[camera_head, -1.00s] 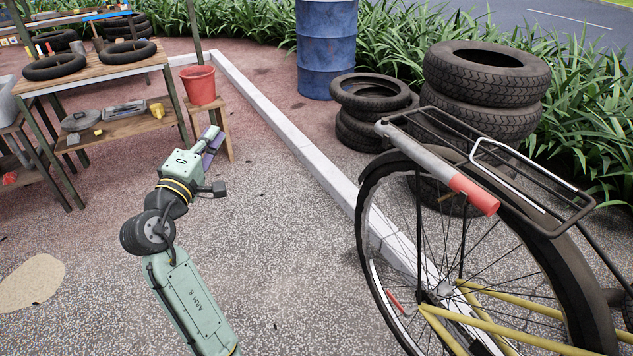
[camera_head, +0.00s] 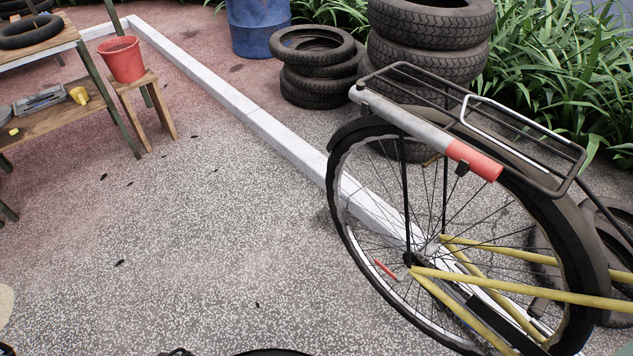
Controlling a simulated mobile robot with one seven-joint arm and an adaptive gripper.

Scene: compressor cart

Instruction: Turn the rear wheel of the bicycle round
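The bicycle's rear wheel (camera_head: 409,259) stands upright on the right of the head view. It has a dark tyre, a pale rim, thin spokes and a red reflector (camera_head: 386,270) among the spokes on its lower left. Yellow frame tubes (camera_head: 530,288) run from the hub to the right, and a dark mudguard covers the top and right side. A black rack (camera_head: 540,145) sits above, with a grey and red tube (camera_head: 425,130) along its near side. My gripper is out of view. Small dark parts at the bottom edge cannot be told clearly.
A pale kerb (camera_head: 250,110) runs diagonally behind the wheel. Stacked tyres (camera_head: 430,55), lower tyres (camera_head: 318,75) and a blue barrel (camera_head: 258,25) stand behind it. A red bucket (camera_head: 121,60) on a stool and a workbench are left. The speckled ground left of the wheel is clear.

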